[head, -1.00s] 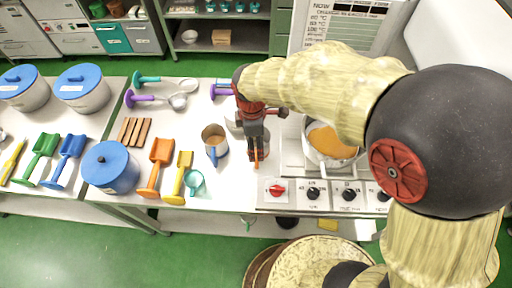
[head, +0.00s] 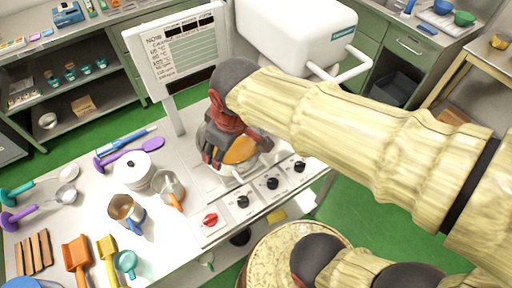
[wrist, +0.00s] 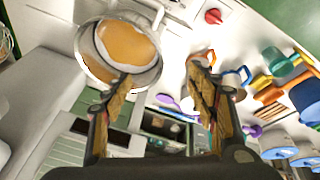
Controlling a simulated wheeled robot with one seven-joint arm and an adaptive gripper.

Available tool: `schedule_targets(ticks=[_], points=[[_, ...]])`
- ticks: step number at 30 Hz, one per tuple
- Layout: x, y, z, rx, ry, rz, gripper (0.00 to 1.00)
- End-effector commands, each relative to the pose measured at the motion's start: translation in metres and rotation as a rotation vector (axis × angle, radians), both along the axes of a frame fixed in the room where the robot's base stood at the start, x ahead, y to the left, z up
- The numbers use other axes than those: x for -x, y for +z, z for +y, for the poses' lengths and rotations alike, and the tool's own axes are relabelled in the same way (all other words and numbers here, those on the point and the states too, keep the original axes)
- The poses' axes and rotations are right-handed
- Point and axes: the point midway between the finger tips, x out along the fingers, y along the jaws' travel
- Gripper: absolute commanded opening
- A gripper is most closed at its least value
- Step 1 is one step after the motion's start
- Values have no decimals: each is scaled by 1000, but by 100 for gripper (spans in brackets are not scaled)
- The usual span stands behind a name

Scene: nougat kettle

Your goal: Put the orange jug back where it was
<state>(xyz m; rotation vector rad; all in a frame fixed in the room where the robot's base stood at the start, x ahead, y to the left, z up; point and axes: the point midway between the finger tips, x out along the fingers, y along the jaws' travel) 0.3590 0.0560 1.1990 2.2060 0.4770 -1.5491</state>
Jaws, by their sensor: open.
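The orange jug (head: 170,187), a clear jug with an orange handle, stands upright on the worktop, just left of the cooker. Its orange handle also shows in the wrist view (wrist: 203,58), partly hidden by a finger. My gripper (head: 238,152) is open and empty, above the pot of orange liquid (head: 240,168), to the right of the jug and apart from it. In the wrist view the open fingers (wrist: 160,78) have nothing between them, and the pot (wrist: 82,52) lies beyond the left finger.
A jug with a blue handle (head: 124,208) and a white lidded pot (head: 138,170) stand close to the orange jug. Purple, orange and yellow scoops lie around. A sign (head: 180,50) rises behind the cooker. Red and black knobs line its front edge. Some worktop in front of the jugs is clear.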

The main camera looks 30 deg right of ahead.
Motion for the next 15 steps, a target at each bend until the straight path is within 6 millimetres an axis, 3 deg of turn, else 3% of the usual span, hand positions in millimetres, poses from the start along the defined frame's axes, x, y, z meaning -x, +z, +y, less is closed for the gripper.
schedule_targets(ticks=[1,6,15], points=[[12,8,-14,-28,-93,-30,58],[45,22,-43,-115,-356,-102,58],[64,25,-57,-173,-511,-142,58]])
